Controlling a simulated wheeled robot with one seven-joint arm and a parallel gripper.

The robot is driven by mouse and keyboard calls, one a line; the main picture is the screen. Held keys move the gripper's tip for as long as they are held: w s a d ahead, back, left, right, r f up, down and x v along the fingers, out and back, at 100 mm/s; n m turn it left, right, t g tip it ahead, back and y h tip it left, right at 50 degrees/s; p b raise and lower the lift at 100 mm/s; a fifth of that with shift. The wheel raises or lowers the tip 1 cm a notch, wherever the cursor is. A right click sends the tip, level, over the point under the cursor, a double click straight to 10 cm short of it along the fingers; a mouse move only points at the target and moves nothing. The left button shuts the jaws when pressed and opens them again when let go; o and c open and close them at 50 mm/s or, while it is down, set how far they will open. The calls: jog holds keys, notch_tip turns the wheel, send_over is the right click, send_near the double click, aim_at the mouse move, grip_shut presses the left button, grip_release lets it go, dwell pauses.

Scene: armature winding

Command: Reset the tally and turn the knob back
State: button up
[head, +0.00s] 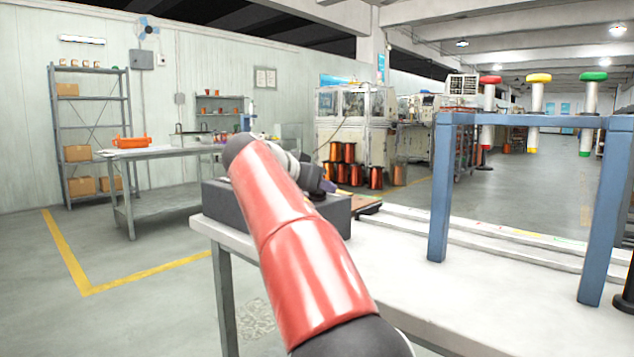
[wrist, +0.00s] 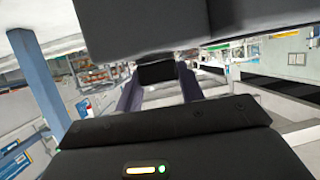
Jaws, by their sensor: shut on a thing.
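My gripper (head: 327,187) is at the dark grey box (head: 340,220) on the white table, partly hidden behind my red arm in the head view. In the wrist view the two dark purplish fingers of my gripper (wrist: 158,88) are closed on a small black block-like part, probably the knob (wrist: 157,73). This part sits against the edge of a large dark grey body, which looks like the same box (wrist: 210,25). The knob's turn angle cannot be made out. I cannot pick out the tally or its reading in either view.
The white table (head: 480,290) extends right, mostly bare in front. A blue frame (head: 440,190) stands on it, with red, yellow and green-topped spindles (head: 538,95) above its crossbar. A flat dark-edged piece (head: 367,205) lies beside the box. Shelves (head: 92,125) and a workbench (head: 165,155) stand farther left.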

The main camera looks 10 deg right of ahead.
jog(key=shift+f+g, duration=0.15)
jog(key=shift+g, duration=0.15)
jog(key=o, duration=1)
jog(key=v, duration=0.8)
